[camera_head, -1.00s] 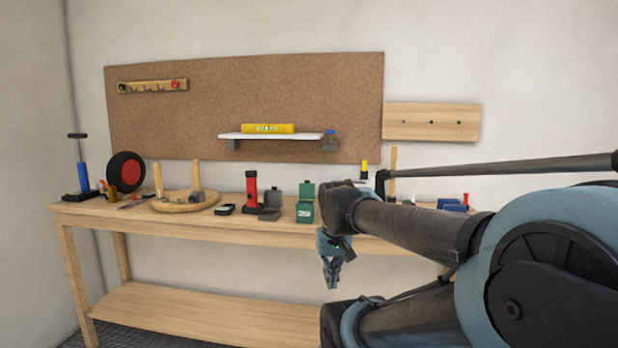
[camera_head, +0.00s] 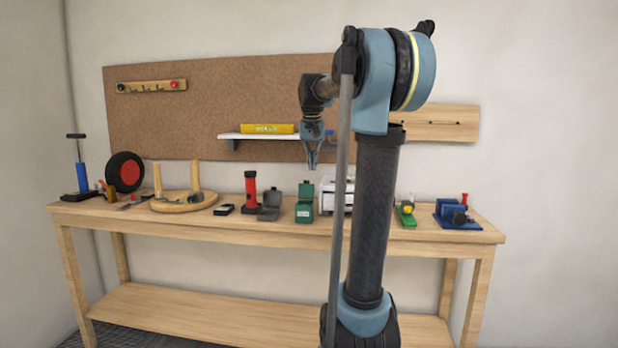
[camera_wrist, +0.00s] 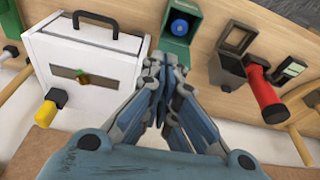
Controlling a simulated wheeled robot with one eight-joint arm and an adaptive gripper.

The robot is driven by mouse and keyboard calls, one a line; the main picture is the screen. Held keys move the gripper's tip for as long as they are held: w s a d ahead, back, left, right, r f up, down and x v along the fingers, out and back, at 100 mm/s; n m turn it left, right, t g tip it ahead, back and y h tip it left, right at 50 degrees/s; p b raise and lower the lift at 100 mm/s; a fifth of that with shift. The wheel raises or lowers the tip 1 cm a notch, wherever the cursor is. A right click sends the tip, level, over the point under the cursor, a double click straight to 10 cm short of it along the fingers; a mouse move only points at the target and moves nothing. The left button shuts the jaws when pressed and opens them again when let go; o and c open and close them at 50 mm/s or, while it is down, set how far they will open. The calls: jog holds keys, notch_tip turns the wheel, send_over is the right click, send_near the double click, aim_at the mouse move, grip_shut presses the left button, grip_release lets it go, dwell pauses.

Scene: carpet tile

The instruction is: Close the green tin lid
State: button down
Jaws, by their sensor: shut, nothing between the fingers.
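The green tin (camera_head: 304,209) stands on the workbench, left of my arm in the head view. Its green lid (camera_head: 306,190) is raised at the back, so the tin is open. In the wrist view the tin (camera_wrist: 180,27) is at the top centre, with a round blue thing (camera_wrist: 179,28) inside it. My gripper (camera_head: 312,166) points down above the bench, higher than the tin and close to its line in the head view. Its fingers are together and empty, also in the wrist view (camera_wrist: 166,80). The gripper is apart from the tin.
A white case with a dark handle (camera_wrist: 88,75) stands beside the tin. On the other side are an open grey box (camera_wrist: 230,58) and a red flashlight (camera_wrist: 265,97). A shelf with a yellow level (camera_head: 267,128) hangs on the board behind.

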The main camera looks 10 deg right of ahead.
jog(key=w+r, duration=0.3)
jog(key=w, duration=0.5)
send_over(306, 190)
jog(key=w+d, duration=0.1)
jog(key=w, duration=0.2)
notch_tip(306, 190, down, 9)
jog(key=shift+w+d+m, duration=0.15)
jog(key=shift+m, duration=0.25)
jog(key=shift+s+r+t, duration=0.1)
jog(key=shift+s+t, duration=0.2)
